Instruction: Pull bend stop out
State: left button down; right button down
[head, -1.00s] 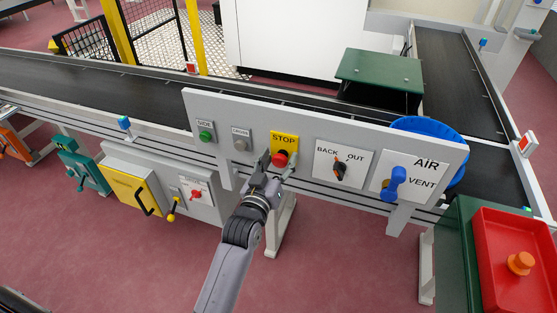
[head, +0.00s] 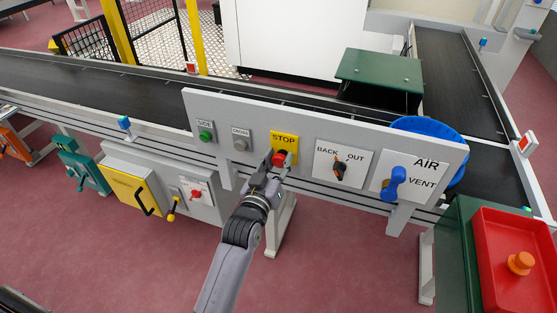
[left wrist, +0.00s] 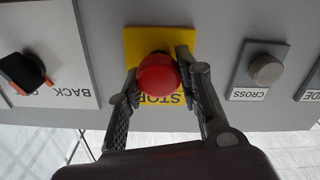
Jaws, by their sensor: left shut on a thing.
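The stop button is a red mushroom knob (head: 279,159) on a yellow plate marked STOP (head: 284,141), set on a grey panel (head: 229,108). In the left wrist view the red knob (left wrist: 158,75) sits upside down in the picture, in front of the yellow plate (left wrist: 135,43). My left gripper (head: 279,162) reaches up to it from below. Its two fingers (left wrist: 158,77) lie on either side of the knob and are shut on it. The knob's far side is hidden. My right gripper does not show.
Left of the stop button are a green SIDE button (head: 206,136) and a grey CROSS button (head: 240,145). Right of it are a black BACK/OUT selector (head: 340,168) and a blue AIR/VENT lever (head: 395,182). A dark conveyor belt (head: 150,93) runs behind the panel.

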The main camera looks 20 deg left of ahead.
pick_arm(q)
jog(key=shift+s+p, duration=0.3)
jog(key=shift+p, duration=0.2)
jog(key=shift+s+p, duration=0.4)
jog(key=shift+s, duration=0.15)
jog(key=shift+f, duration=0.15)
jog(key=c, duration=1.1)
grip_release()
jog(key=s, duration=1.2)
jog(key=shift+a, duration=0.25)
